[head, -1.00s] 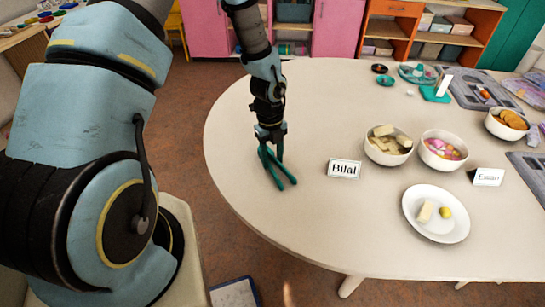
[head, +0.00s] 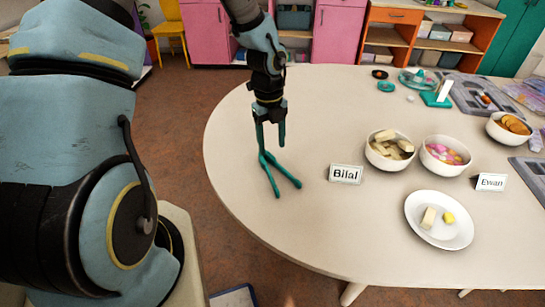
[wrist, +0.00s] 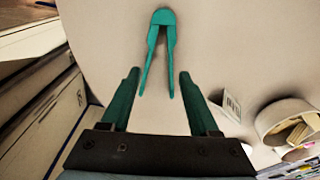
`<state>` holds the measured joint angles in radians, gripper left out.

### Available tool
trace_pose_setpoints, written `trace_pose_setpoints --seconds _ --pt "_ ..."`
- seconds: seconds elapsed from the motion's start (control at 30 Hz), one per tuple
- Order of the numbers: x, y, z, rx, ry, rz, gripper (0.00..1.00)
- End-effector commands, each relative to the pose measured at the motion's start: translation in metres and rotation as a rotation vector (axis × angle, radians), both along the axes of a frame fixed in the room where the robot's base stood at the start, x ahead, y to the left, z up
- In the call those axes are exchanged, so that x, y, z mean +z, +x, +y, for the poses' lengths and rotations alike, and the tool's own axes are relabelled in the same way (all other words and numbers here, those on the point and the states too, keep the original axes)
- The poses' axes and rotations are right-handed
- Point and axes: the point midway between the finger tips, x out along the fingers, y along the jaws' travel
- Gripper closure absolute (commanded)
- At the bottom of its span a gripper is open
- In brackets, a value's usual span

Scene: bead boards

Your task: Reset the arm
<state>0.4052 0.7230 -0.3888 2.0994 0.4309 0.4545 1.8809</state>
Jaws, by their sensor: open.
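My gripper (head: 271,146) hangs above the left part of the round table (head: 310,235), fingers pointing down, open and empty. A pair of teal tongs (head: 275,180) lies on the table just below the fingertips, with its two legs spread toward the front. In the wrist view the tongs (wrist: 160,50) lie beyond and between my two fingertips (wrist: 159,75), apart from them.
A "Bilal" card (head: 345,174) stands right of the tongs. Further right are bowls of pale blocks (head: 375,157) and pink pieces (head: 430,163), an "Ewan" card (head: 491,182), and a white plate (head: 420,206) bearing a pale block and a yellow piece. Table front-left is clear.

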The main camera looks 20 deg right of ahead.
Motion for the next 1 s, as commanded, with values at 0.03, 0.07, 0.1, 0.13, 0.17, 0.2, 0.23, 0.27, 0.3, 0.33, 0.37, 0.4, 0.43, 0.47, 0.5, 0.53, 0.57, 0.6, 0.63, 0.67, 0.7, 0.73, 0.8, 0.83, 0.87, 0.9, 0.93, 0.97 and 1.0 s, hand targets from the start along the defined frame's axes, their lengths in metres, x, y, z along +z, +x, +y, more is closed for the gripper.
trace_pose_setpoints --seconds 0.03,0.07,0.1,0.13,0.17,0.2,0.23,0.27,0.3,0.33,0.37,0.4,0.43,0.47,0.5,0.53,0.57,0.6,0.63,0.67,0.7,0.73,0.8,0.83,0.87,0.9,0.93,0.97,1.0 --pt "0.008 0.002 0.000 0.001 -0.002 -0.003 0.38" --pt "0.013 0.002 0.000 0.001 -0.002 -0.002 0.38" --pt "0.017 0.002 0.000 0.000 -0.002 -0.002 0.38" --pt "0.021 0.003 0.000 0.001 -0.002 -0.001 0.38" --pt "0.024 0.003 0.001 0.001 -0.001 -0.001 0.38" --pt "0.027 0.003 0.001 0.001 -0.001 -0.001 0.38" --pt "0.028 0.003 0.001 0.001 -0.001 0.000 0.38" --pt "0.030 0.003 0.001 0.001 -0.001 0.000 0.38" --pt "0.031 0.003 0.001 0.000 0.000 0.000 0.38" --pt "0.032 0.003 0.000 0.000 0.000 0.001 0.38" --pt "0.032 0.003 0.001 0.003 0.001 0.000 0.38" --pt "0.033 0.003 0.003 0.015 0.002 -0.001 0.38" --pt "0.035 0.004 0.005 0.035 0.005 -0.003 0.38" --pt "0.037 0.006 0.009 0.067 0.009 -0.007 0.38" --pt "0.040 0.008 0.016 0.127 0.016 -0.012 0.38" --pt "0.043 0.010 0.023 0.188 0.022 -0.016 0.38" --pt "0.047 0.013 0.031 0.262 0.029 -0.023 0.38" --pt "0.053 0.016 0.044 0.379 0.040 -0.032 0.38" --pt "0.058 0.019 0.055 0.481 0.047 -0.039 0.38" --pt "0.063 0.021 0.067 0.588 0.054 -0.047 0.38" --pt "0.071 0.023 0.084 0.742 0.062 -0.058 0.38" --pt "0.077 0.024 0.096 0.862 0.066 -0.066 0.38" --pt "0.089 0.025 0.124 1.138 0.069 -0.080 0.38" --pt "0.095 0.025 0.135 1.255 0.069 -0.085 0.38" --pt "0.100 0.024 0.147 1.376 0.067 -0.090 0.38" --pt "0.107 0.022 0.162 1.535 0.062 -0.093 0.38" --pt "0.111 0.021 0.173 1.654 0.056 -0.095 0.38" --pt "0.116 0.018 0.183 1.775 0.050 -0.094 0.38" --pt "0.122 0.015 0.197 1.931 0.039 -0.093 0.38"
